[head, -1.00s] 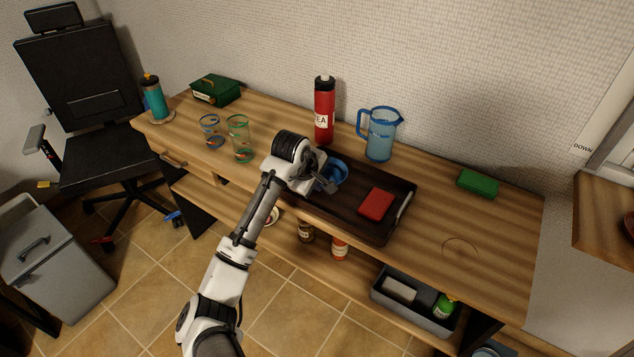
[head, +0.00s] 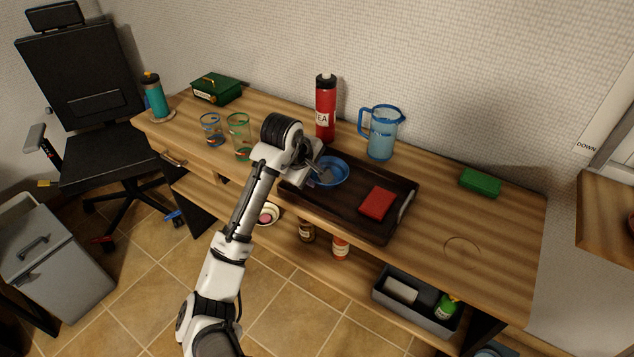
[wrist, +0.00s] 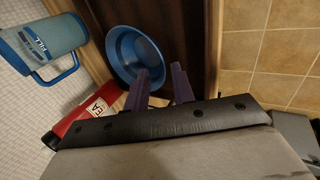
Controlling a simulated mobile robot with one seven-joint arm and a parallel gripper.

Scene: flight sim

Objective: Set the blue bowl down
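The blue bowl (head: 332,170) sits upright on the left part of the dark tray (head: 362,228). The bowl also shows in the wrist view (wrist: 122,45), its open top in sight. My gripper (head: 318,175) is at the bowl's left side in the head view. In the wrist view, its two purple fingers (wrist: 161,76) stand apart with a gap between them. One finger overlaps the bowl's near rim in the picture and the other is outside it. Whether a finger still touches the rim cannot be told.
A red box (head: 377,203) lies on the tray right of the bowl. A red tea bottle (head: 325,110) and a blue pitcher (head: 381,133) stand behind it. Two glasses (head: 239,138) stand left of my gripper. The desk right of the tray is mostly clear.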

